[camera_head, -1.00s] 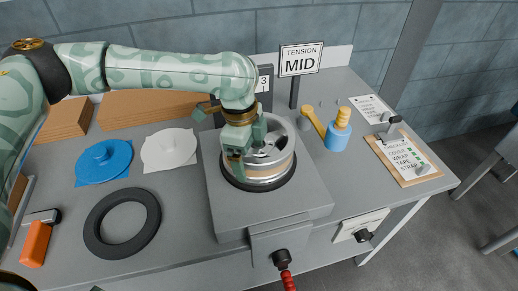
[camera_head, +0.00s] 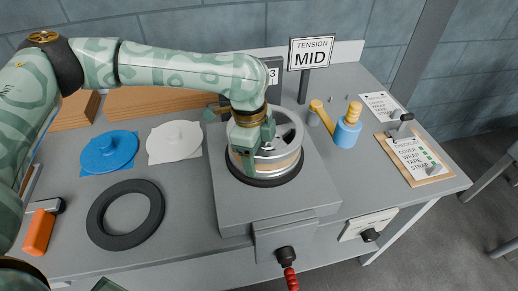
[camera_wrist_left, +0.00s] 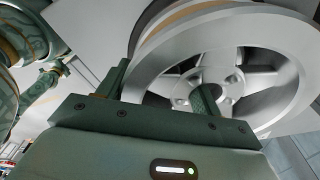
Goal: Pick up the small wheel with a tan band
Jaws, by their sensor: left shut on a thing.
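The small silver wheel with a tan band (camera_head: 281,158) sits flat on a black ring on top of the grey block. My left gripper (camera_head: 257,148) reaches down onto the wheel's left side and is shut on its rim. In the left wrist view, the wheel (camera_wrist_left: 275,40) shows its spokes and hub. There the left gripper (camera_wrist_left: 162,88) has one finger outside the rim and one inside it. The fingertips' contact is partly hidden. I see no clear gap under the wheel. My right gripper is not in view.
A black ring (camera_head: 96,222), blue disc (camera_head: 92,157) and white disc (camera_head: 160,155) lie left of the grey block (camera_head: 235,212). The tension sign (camera_head: 310,55) rises behind.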

